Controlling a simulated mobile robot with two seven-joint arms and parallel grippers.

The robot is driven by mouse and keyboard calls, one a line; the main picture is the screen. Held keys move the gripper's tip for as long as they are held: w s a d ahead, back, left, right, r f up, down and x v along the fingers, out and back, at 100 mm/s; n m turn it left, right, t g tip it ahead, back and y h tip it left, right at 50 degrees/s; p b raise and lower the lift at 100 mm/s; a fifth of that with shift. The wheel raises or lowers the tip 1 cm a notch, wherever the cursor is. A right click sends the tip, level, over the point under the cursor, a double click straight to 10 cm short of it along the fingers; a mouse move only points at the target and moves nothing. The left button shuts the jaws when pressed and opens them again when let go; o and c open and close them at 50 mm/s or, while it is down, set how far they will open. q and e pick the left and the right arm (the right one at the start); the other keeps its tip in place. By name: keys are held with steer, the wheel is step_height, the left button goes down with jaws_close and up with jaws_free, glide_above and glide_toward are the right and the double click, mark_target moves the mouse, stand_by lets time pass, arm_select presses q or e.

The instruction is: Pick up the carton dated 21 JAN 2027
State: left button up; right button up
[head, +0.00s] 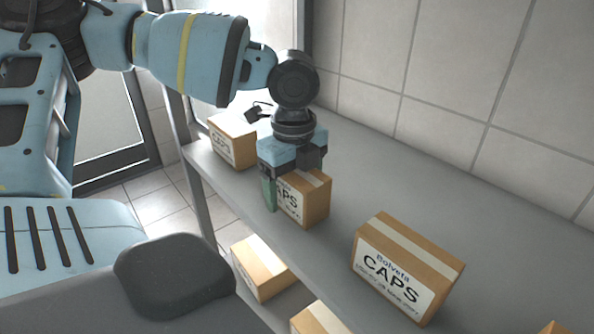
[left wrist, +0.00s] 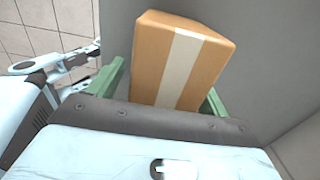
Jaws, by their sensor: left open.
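A brown carton with a pale tape strip and a white "CAPS" label (head: 317,205) stands on the upper grey shelf, partly hidden by my left gripper (head: 293,188). The gripper points down over it, with a green finger in front of the carton. In the left wrist view, the same carton (left wrist: 181,62) sits between the two green fingers of the left gripper (left wrist: 163,92), which is open with gaps beside it. Another carton (head: 232,146) stands behind to the left, and a "Bolvera CAPS" carton (head: 405,268) stands nearer at the right. The dates are too small to read. My right gripper is out of view.
The upper grey shelf (head: 480,205) is clear between the cartons and toward the tiled wall. Cartons stand on a lower level, one at left (head: 262,268) and one at bottom (head: 320,321). A grey shelf post (head: 197,190) rises at left. Another carton corner (head: 556,328) shows at lower right.

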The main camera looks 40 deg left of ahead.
arm_select(q)
steer(key=c, duration=1.2)
steer(key=shift+o, duration=0.2)
steer(key=shift+r, duration=0.1)
step_height(320, 180, up, 10)
steer(key=shift+w+f, duration=0.1)
